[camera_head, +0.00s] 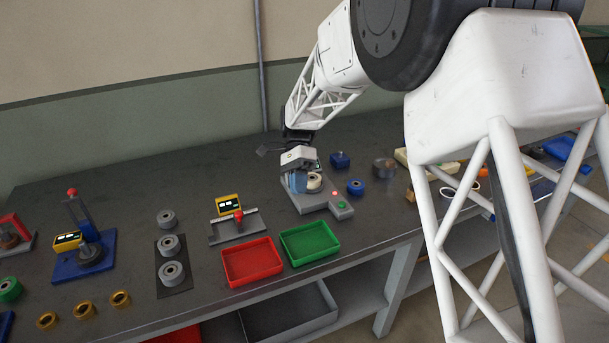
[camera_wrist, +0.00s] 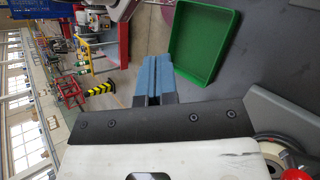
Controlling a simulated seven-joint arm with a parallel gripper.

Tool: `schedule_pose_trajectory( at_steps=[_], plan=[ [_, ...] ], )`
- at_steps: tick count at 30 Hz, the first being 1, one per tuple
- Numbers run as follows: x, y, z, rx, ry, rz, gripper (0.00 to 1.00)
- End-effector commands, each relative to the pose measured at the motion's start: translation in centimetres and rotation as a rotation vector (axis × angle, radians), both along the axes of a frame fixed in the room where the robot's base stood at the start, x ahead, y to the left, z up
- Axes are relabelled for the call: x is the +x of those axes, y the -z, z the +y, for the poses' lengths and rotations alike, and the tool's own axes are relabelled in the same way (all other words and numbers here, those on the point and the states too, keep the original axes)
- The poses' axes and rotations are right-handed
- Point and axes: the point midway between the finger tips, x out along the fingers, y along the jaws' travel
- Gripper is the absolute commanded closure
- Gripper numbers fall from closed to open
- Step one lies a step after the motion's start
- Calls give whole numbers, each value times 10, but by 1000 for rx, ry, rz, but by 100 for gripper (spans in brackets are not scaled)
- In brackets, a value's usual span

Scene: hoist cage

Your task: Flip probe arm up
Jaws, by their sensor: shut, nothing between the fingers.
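My gripper (camera_head: 297,182) is over the left side of a grey test station (camera_head: 317,202) in the head view. Its blue fingers are shut and empty, and they also show in the wrist view (camera_wrist: 155,78). A pale ring (camera_head: 315,184) sits on the station just right of the fingers. The station has a red light (camera_head: 334,193) and a green button (camera_head: 343,205). I cannot clearly make out the probe arm; my gripper covers part of the station. In the wrist view, a ring and a red part (camera_wrist: 292,150) show at the lower right edge. I cannot tell whether the fingers touch anything.
A green tray (camera_head: 309,255) and a red tray (camera_head: 251,281) lie at the bench's front edge. A gauge with a small screen (camera_head: 230,205) stands left. Bare bench lies behind the gauge.

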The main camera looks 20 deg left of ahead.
Motion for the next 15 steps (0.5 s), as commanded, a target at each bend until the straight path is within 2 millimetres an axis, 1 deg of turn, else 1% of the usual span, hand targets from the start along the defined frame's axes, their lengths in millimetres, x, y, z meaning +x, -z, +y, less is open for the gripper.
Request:
schedule_pose_trajectory(
  at_steps=[3, 7, 10, 15],
  plan=[
    [-12, 9, 1, 144, 75, 56, 100],
    [-23, 16, 6, 311, 167, 102, 100],
    [-30, 20, 10, 434, 243, 124, 100],
    [-33, 24, 17, 634, 384, 131, 100]
  ],
)
